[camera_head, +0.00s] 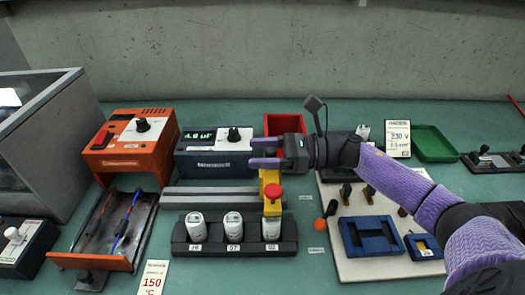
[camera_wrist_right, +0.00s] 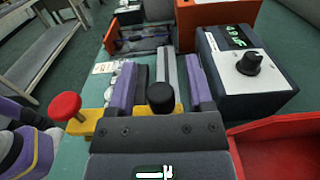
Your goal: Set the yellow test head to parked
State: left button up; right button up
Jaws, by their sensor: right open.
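The yellow test head (camera_head: 271,180) sits at the right end of a grey rail (camera_head: 215,191), with its red knob (camera_head: 273,190) over the right-hand white canister (camera_head: 271,227) in a dark holder. My right gripper (camera_head: 265,153) is over the back of the head, its purple fingers apart and pointing left. In the right wrist view, a black knob (camera_wrist_right: 160,97) on the yellow head (camera_wrist_right: 88,122) lies between the open fingers (camera_wrist_right: 162,85); I cannot tell whether they touch it. The red knob (camera_wrist_right: 65,106) is left of them. My left gripper is not in view.
A dark meter box (camera_head: 214,155) reading about 4.8 stands behind the rail, beside a red bin (camera_head: 284,124). An orange heater box (camera_head: 130,147) and tray stand left. A beige board (camera_head: 372,268) with blue fixtures lies right, under my right arm.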

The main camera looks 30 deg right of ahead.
grip_shut()
dwell(0.3)
dwell(0.4)
dwell(0.6)
